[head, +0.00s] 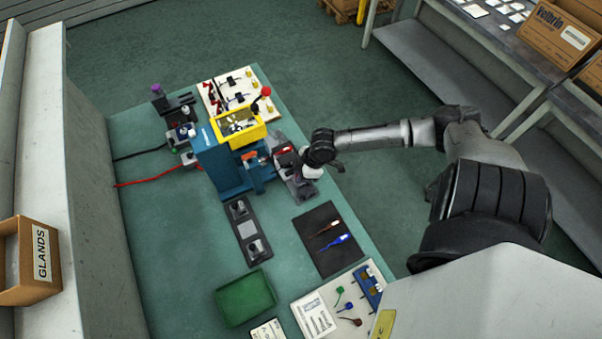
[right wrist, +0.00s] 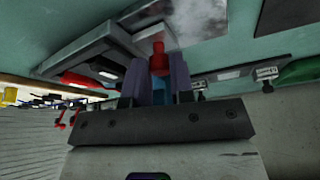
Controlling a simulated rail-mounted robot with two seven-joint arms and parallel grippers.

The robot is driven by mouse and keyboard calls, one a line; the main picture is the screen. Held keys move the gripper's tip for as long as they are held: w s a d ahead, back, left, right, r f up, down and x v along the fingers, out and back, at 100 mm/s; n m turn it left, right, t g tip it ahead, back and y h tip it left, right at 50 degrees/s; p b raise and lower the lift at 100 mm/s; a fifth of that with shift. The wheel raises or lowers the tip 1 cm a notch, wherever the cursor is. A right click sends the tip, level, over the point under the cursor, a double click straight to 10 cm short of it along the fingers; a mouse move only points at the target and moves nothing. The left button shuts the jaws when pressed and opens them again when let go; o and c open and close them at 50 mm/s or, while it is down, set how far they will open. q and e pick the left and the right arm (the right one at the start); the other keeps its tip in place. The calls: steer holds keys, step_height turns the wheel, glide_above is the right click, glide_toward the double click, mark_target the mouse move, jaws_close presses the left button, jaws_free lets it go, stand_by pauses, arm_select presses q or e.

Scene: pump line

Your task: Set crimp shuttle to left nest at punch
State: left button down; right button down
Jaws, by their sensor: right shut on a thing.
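The blue punch press (head: 222,172) stands in the middle of the green bench. A dark grey slide unit (head: 301,187) sits at its right side; I take this for the crimp shuttle. My right gripper (head: 305,170) reaches it from the right and partly covers it. In the right wrist view, my right gripper (right wrist: 158,85) is shut on a red-topped knob (right wrist: 159,60) between its two fingers. The grey slide unit (right wrist: 100,50) is just beyond the fingers. The nests cannot be clearly told apart, and which one the shuttle is at cannot be seen. My left gripper is out of view.
A dark two-post plate (head: 231,225), a black mat (head: 316,226) with two small tools and a green tray (head: 224,303) lie in front. A white parts board (head: 212,99) lies behind. The bench's front left is clear.

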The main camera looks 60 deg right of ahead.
mark_target(290, 162)
steer(key=w+d, duration=0.1)
steer(key=w, duration=0.1)
steer(key=w+d, duration=0.2)
steer(key=shift+w+d+b, duration=0.25)
steer(key=shift+b, duration=0.05)
steer(key=shift+w+d, duration=0.15)
steer(key=shift+w, duration=0.05)
steer(key=shift+f, duration=0.1)
steer(key=shift+d, duration=0.1)
steer(key=c, duration=1.3)
jaws_free()
steer(key=shift+o, duration=0.2)
steer(key=shift+w, duration=0.15)
